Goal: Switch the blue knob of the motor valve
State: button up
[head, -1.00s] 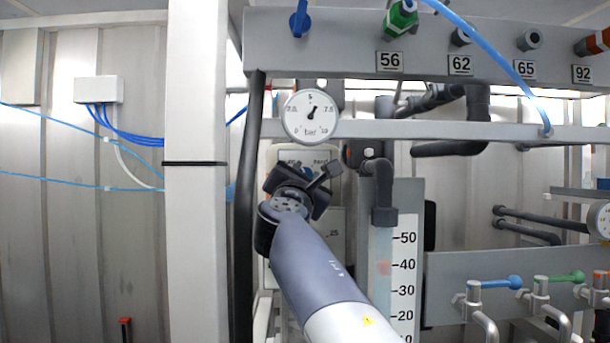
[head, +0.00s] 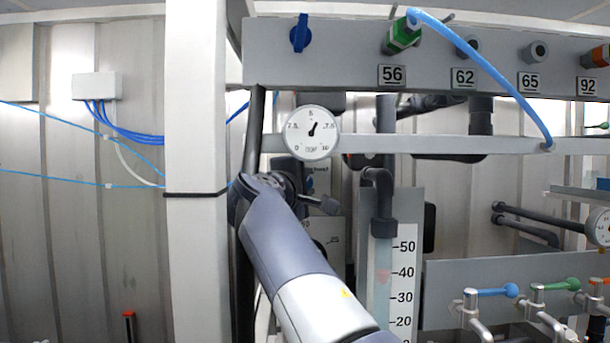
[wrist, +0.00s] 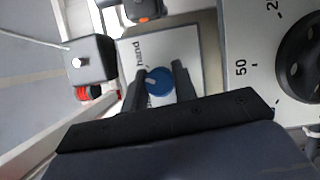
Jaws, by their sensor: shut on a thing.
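The blue knob (wrist: 158,82) of the motor valve sits on a pale plate (wrist: 188,52) marked "hand" in the wrist view. It is round with a small light mark on its left side. My gripper (wrist: 159,74) has one dark finger on each side of the knob and is shut on it. In the head view my arm hides most of the motor valve (head: 313,166); only a sliver of blue shows behind my wrist.
A dial with a black knob (wrist: 302,55) is right of the plate. A dark box (wrist: 90,60) with red parts is at its left. In the head view a pressure gauge (head: 311,133) hangs above my wrist, a white post (head: 195,120) stands left, and a scaled tube (head: 400,270) stands right.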

jog(key=shift+m+g+p, duration=0.5)
jog(key=shift+m+p, duration=0.3)
jog(key=shift+m, duration=0.7)
jog(key=o, duration=1)
